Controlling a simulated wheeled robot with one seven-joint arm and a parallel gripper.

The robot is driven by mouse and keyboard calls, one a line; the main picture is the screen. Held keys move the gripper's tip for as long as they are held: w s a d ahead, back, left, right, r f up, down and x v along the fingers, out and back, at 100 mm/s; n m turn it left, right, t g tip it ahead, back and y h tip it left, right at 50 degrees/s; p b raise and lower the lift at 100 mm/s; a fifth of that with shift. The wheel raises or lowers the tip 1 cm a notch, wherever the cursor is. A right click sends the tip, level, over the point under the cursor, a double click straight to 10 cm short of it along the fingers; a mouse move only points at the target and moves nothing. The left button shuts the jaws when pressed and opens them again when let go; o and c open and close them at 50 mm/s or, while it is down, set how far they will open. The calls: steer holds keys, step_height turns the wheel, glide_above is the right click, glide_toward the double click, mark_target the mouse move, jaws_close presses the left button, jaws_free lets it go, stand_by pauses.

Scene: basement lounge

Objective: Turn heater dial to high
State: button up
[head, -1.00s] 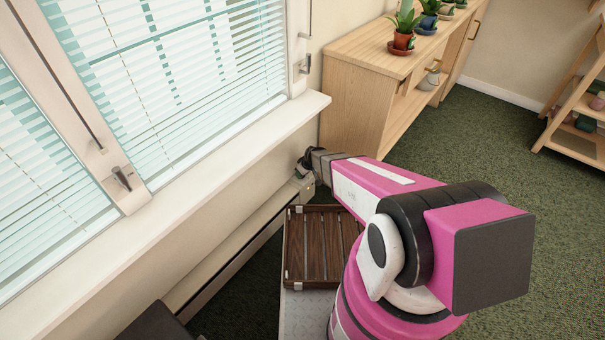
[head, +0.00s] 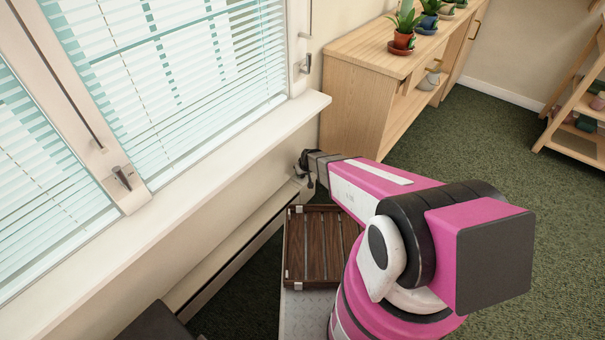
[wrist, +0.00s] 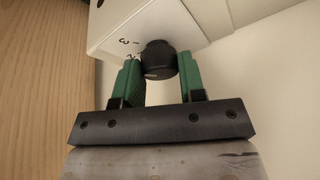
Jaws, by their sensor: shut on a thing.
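The heater dial (wrist: 158,60) is a round black knob on the white end of the heater (wrist: 118,22) in the wrist view. Small dark numerals, one of them a 3, show on the white face left of the dial; the rest are partly hidden. My gripper (wrist: 158,68) has its green fingers on either side of the dial and is shut on it. In the head view my gripper (head: 307,162) is at the far end of the long low heater (head: 235,243) under the window sill. The dial cannot be made out there.
A wooden cabinet (head: 345,105) with potted plants stands close beyond my gripper. The window sill (head: 200,170) juts out above the heater. A brown slatted tray (head: 312,245) lies beside my arm. Green carpet to the right is open up to a wooden shelf (head: 575,125).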

steer(key=shift+s, duration=0.1)
steer(key=o, duration=0.9)
steer(key=v, duration=1)
steer(key=shift+r, duration=0.4)
steer(key=shift+d, duration=0.1)
steer(key=s+d+r+m+g+h, duration=0.1)
steer(key=s+d+r+m+g, duration=0.1)
steer(key=s+d+r, duration=0.5)
steer(key=s+d+r+m+g+h, duration=0.1)
steer(key=s+d+r, duration=0.7)
steer(key=r, duration=0.8)
steer(key=shift+s+d+m+g, duration=0.15)
steer(key=shift+d+m+g, duration=0.35)
steer(key=shift+d+m, duration=0.45)
